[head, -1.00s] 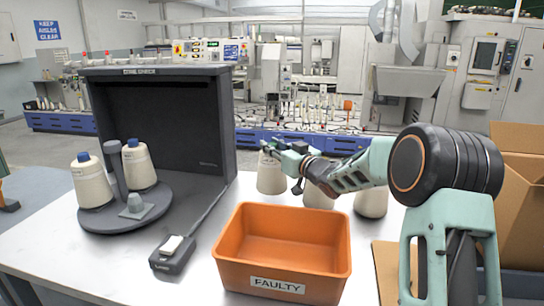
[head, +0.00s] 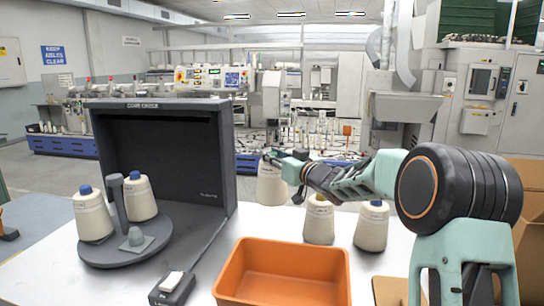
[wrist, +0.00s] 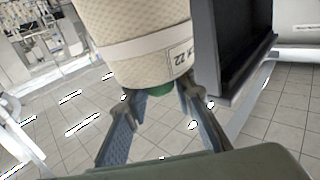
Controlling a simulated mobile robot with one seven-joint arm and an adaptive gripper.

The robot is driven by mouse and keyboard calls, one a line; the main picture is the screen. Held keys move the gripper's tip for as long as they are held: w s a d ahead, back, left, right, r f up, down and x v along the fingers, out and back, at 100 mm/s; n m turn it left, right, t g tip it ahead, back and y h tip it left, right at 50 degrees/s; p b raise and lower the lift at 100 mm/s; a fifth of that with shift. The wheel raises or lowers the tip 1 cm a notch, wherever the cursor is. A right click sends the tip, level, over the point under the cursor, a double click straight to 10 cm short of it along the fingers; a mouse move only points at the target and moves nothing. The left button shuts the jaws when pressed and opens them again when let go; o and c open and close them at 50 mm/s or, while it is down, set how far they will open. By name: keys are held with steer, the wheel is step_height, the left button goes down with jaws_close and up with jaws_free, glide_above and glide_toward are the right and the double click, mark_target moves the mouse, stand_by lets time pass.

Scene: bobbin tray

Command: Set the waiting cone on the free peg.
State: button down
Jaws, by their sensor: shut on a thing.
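A cream cone (head: 271,187) hangs from my gripper (head: 284,160) above the back of the white table, behind the orange bin. In the wrist view the cone (wrist: 140,50) has a pale band with a label, and its green tip (wrist: 160,88) sits between my two fingers. My gripper is shut on it. Two blue-tipped cones (head: 93,215) (head: 140,198) stand on the turntable around a grey post (head: 118,200).
A dark booth (head: 217,180) stands behind the turntable, its right wall between turntable and held cone. An orange bin (head: 282,250) is at front centre. Two more cones (head: 319,222) (head: 372,228) stand on the table at right. A switch box (head: 172,288) lies front left.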

step_height(320, 180, up, 19)
steer(key=p, duration=1.7)
